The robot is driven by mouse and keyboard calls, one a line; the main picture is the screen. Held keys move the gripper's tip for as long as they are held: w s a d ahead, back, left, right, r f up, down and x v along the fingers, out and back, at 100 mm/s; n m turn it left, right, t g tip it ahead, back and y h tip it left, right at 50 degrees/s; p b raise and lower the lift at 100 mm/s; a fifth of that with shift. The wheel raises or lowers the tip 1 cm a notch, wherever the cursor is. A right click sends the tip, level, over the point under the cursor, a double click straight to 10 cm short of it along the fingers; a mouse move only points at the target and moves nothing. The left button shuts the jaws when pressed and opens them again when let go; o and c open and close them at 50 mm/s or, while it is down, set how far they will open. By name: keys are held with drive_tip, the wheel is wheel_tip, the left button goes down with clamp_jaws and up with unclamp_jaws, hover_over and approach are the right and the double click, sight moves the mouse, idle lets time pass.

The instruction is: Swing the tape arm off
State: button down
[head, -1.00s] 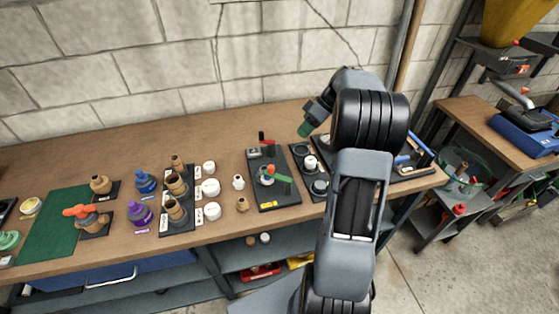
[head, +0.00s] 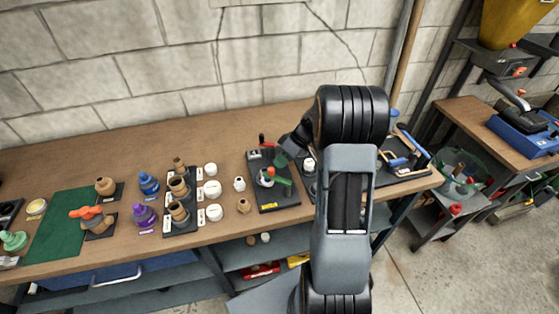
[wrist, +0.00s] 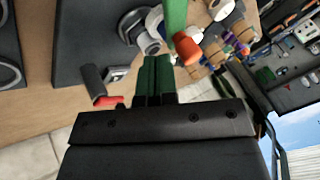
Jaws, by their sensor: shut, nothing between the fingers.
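The tape arm is a green bar (head: 282,181) on a black board (head: 278,200), beside a white round part with an orange knob (head: 268,172). In the wrist view the green bar (wrist: 175,14) comes in from the top edge, with an orange cap (wrist: 187,48) near its end. My gripper (head: 281,160) is shut and empty, just behind the tape arm in the head view. Its green fingers (wrist: 157,72) are together in the wrist view, close to the orange cap; I cannot tell whether they touch. A red and black lever (wrist: 98,86) is left of the fingers.
Left of the board stand a small white fitting (head: 239,184) and a tan fitting (head: 244,205). White caps (head: 214,188) and brown fittings are further left. My forearm hides part of the black tray on the right. A green mat (head: 62,228) is at the far left.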

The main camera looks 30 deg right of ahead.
sight(271, 171)
drive_tip(key=shift+s+a, duration=0.25)
drive_tip(key=shift+a, duration=0.25)
drive_tip(key=shift+a+f+n+g+b, duration=0.1)
drive_tip(key=shift+a+n+g+b, duration=0.2)
drive_tip(key=shift+n+b, duration=0.3)
drive_tip(key=a+n+g+b, duration=0.1)
drive_tip(key=n, duration=0.1)
drive_tip(key=s+a+n+g+b, duration=0.1)
drive_tip(key=n, duration=0.1)
drive_tip(key=n+g+b, duration=0.2)
drive_tip(key=shift+s+a+h, duration=0.15)
drive_tip(key=shift+a+h, duration=0.25)
drive_tip(key=shift+s+a+n+g+h+b, duration=0.15)
drive_tip(key=shift+s+a+n+g+h, duration=0.2)
drive_tip(key=shift+n, duration=0.45)
drive_tip(key=shift+s+a+n+g+h+b, duration=0.1)
drive_tip(key=shift+s+n+g+h+b, duration=0.1)
drive_tip(key=shift+n+g, duration=0.45)
drive_tip(key=shift+n, duration=0.25)
